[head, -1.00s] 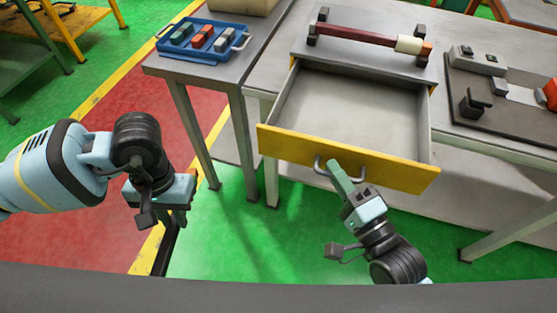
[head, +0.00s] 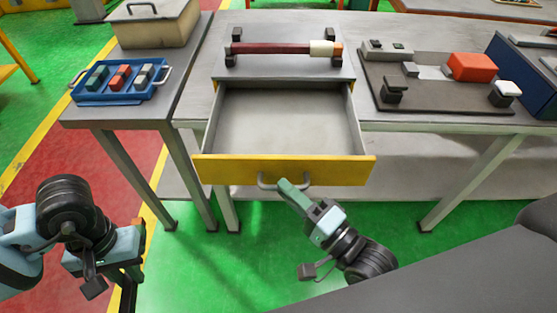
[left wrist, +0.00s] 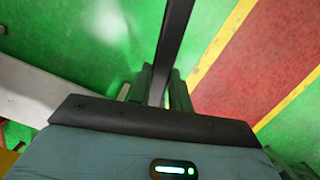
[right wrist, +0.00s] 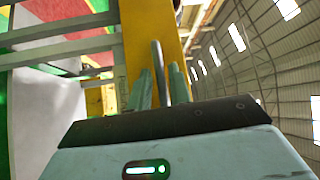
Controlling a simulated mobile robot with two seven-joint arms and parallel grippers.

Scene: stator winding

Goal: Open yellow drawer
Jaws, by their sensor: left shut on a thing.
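The yellow drawer (head: 285,170) stands pulled out from under the workbench, and its grey inside (head: 285,120) is empty. Its grey handle (head: 300,182) is on the middle of the yellow front. My right gripper (head: 286,190) is at this handle. In the right wrist view the handle bar (right wrist: 158,70) stands between the fingers (right wrist: 158,88); I cannot tell whether they press on it. My left gripper (head: 122,270) is low at the left, away from the drawer. In the left wrist view its fingers (left wrist: 163,88) are shut on a dark bar (left wrist: 175,40).
A red-handled tool (head: 275,48) lies on black supports above the drawer. A blue tray (head: 120,98) with coloured blocks and a beige box (head: 155,30) stand on the left side table. A dark fixture board (head: 435,95) is at the right. Green floor is clear before the bench.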

